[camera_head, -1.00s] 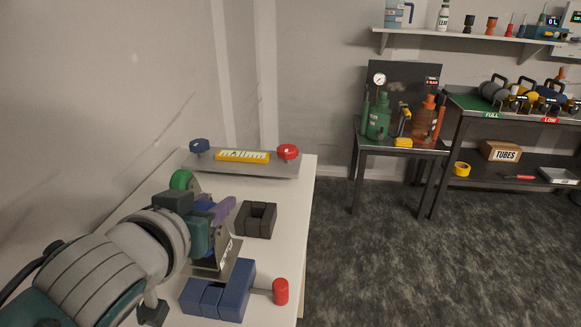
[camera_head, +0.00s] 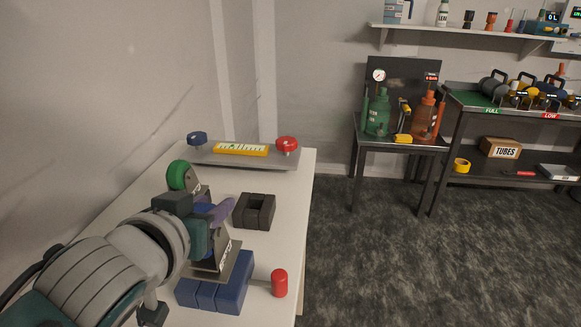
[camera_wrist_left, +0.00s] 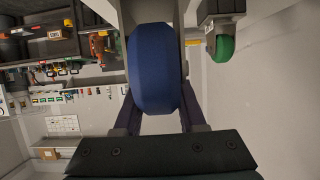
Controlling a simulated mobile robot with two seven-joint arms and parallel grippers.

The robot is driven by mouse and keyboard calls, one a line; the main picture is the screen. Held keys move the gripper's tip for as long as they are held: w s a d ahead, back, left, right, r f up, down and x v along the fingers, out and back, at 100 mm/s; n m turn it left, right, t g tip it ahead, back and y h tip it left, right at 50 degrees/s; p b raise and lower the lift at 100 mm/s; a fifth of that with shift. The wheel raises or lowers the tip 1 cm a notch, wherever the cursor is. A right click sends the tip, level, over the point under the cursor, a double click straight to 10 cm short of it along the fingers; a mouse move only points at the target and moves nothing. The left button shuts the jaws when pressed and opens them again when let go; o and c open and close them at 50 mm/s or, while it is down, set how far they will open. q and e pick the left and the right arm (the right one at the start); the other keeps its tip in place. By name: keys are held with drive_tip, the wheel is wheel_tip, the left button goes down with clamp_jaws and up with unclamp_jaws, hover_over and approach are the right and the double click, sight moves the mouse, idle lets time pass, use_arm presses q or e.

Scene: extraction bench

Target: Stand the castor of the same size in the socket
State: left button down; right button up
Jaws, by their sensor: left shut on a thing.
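My left gripper (camera_head: 213,212), with purple fingers, is shut on a blue-wheeled castor. Its blue wheel (camera_wrist_left: 153,68) shows between the fingers in the left wrist view, in a grey fork. In the head view the gripper hides the wheel; a grey lettered fork and plate (camera_head: 236,264) show below it, over blue blocks (camera_head: 222,295). I cannot tell whether they touch. A green-wheeled castor (camera_head: 178,174) stands behind the gripper; it also shows in the left wrist view (camera_wrist_left: 223,48). A dark block with a square opening (camera_head: 241,216), possibly the socket, lies right of the gripper.
A red cylinder (camera_head: 279,284) stands right of the blue blocks near the bench's right edge. The white bench (camera_head: 132,207) is bare at left.

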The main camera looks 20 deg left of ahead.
use_arm(q)
drive_tip(key=shift+f+b, duration=1)
drive_tip(key=shift+f, duration=0.2)
drive_tip(key=shift+c, duration=2)
unclamp_jaws()
drive_tip(key=shift+s, duration=0.1)
drive_tip(key=p+v, duration=0.1)
drive_tip(key=v, duration=0.8)
drive_tip(key=shift+s+d+r, duration=0.15)
drive_tip(key=shift+s+r, duration=0.05)
drive_tip(key=shift+s, duration=0.1)
drive_tip(key=shift+p, duration=0.3)
